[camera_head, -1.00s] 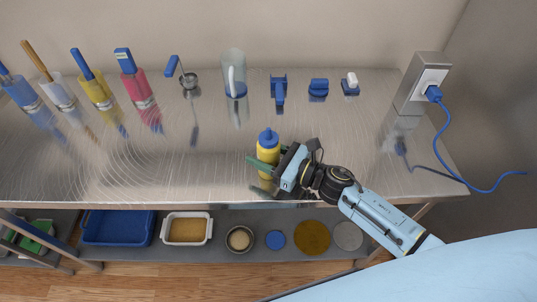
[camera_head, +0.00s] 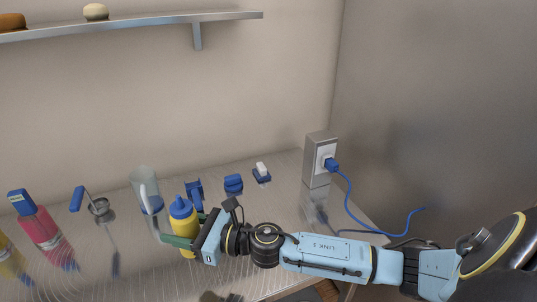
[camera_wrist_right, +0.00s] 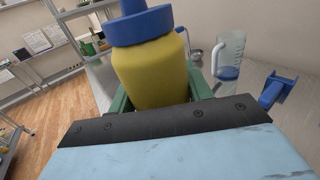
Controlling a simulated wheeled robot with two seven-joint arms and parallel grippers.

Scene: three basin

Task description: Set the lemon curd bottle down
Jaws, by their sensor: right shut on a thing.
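The lemon curd bottle (camera_head: 184,222) is yellow with a blue cap and stands upright over the steel counter (camera_head: 150,275). My right gripper (camera_head: 186,242) is shut on it, with green fingers on both sides of its body. In the right wrist view the bottle (camera_wrist_right: 150,70) fills the space between the green fingers, its blue cap above them. Its base is hidden there, and I cannot tell whether it touches the counter. My left gripper is not in view.
A clear jug (camera_head: 144,184) and blue items (camera_head: 233,184) stand behind the bottle. A pink container (camera_head: 42,232) and a metal cup (camera_head: 100,207) are to the left. A socket box (camera_head: 319,160) with a blue cable is at the back right.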

